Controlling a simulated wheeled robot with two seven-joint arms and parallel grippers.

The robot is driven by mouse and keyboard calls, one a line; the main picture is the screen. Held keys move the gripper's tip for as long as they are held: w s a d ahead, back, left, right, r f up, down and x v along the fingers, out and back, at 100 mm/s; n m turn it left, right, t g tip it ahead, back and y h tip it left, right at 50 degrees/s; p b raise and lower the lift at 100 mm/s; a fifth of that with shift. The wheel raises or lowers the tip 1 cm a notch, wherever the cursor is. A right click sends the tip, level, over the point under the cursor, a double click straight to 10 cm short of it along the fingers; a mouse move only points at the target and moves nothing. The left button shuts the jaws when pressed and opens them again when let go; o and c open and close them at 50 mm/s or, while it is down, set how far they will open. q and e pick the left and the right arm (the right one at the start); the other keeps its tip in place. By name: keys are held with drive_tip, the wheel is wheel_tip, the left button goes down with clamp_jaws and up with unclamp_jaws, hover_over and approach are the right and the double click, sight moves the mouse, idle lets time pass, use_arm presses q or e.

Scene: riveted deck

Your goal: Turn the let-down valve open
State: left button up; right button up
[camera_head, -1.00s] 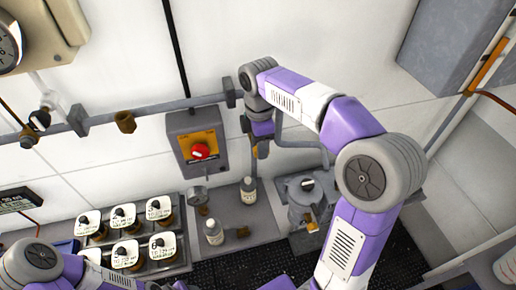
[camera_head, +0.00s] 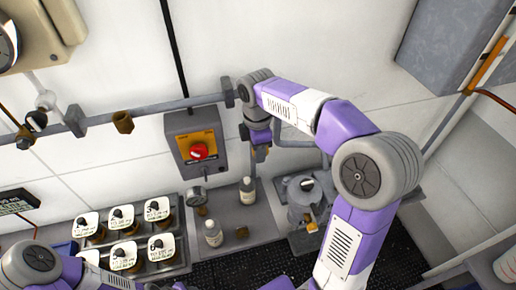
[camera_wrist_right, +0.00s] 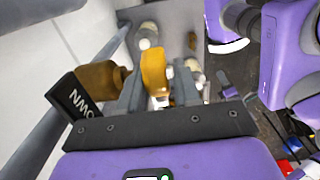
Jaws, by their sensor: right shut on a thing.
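The let-down valve shows in the right wrist view as a brass body (camera_wrist_right: 98,76) beside a dark label plate (camera_wrist_right: 75,100), on which the end of a word like "DOWN" reads upside down. Its yellow-orange handle (camera_wrist_right: 154,72) stands between the fingers of my right gripper (camera_wrist_right: 155,88), which is shut on it. In the head view my right gripper (camera_head: 259,146) is at the wall pipe, right of the red-knob box, and a bit of the orange handle (camera_head: 262,154) shows under it. The rest of the valve is hidden there by my wrist. My left gripper is not visible; only its arm shows at the lower left.
A grey box with a red knob (camera_head: 198,152) is on the wall close left of my right gripper. Bottles (camera_head: 213,233), a gauge (camera_head: 196,196) and a rack of labelled jars (camera_head: 124,256) stand below. A grey cabinet (camera_head: 455,45) hangs at upper right.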

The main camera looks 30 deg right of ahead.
drive_tip(key=g+h+p, duration=0.1)
drive_tip(key=h+p, duration=0.2)
drive_tip(key=shift+a+p, duration=0.2)
drive_tip(key=shift+p, duration=0.1)
drive_tip(key=shift+f+h+p, duration=0.15)
drive_tip(key=shift+h+p, duration=0.4)
drive_tip(key=shift+h, duration=0.55)
drive_tip(key=o, duration=1)
drive_tip(key=shift+c, duration=0.2)
drive_tip(key=v, duration=0.7)
drive_tip(key=shift+r+p, duration=0.2)
drive_tip(key=shift+p, duration=0.1)
drive_tip(key=shift+w, duration=0.1)
